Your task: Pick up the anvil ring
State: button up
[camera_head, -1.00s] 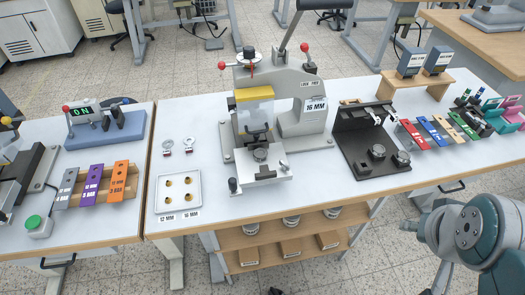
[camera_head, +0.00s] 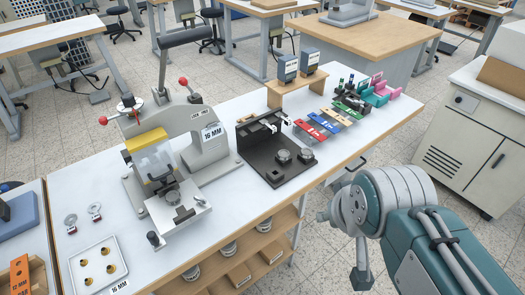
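Two small ring-shaped pieces with red marks lie on the white bench top at the left, one ring (camera_head: 71,222) and a second ring (camera_head: 95,210). I cannot tell for sure whether either is the anvil ring. A white tray (camera_head: 74,266) in front of them holds several small brass-coloured round pieces. Two dark round pieces sit on a black stand (camera_head: 262,165) right of the press. My arm (camera_head: 395,205) shows at the lower right, off the bench's front edge. My gripper's fingers cannot be made out.
A grey stamping press (camera_head: 190,150) with a yellow guard and red knobs stands on the bench. Coloured plates (camera_head: 318,125) and a small wooden shelf (camera_head: 296,86) stand farther right. A shelf (camera_head: 225,262) with tins is under the bench. A white cabinet (camera_head: 480,130) stands at the right.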

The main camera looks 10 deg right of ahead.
aim_at(173, 198)
jog(key=j+u, duration=0.15)
jog(key=u, duration=0.2)
jog(key=j+u, duration=0.1)
jog(key=u, duration=0.25)
jog(key=i+j+u, duration=0.1)
jog(key=u, duration=0.25)
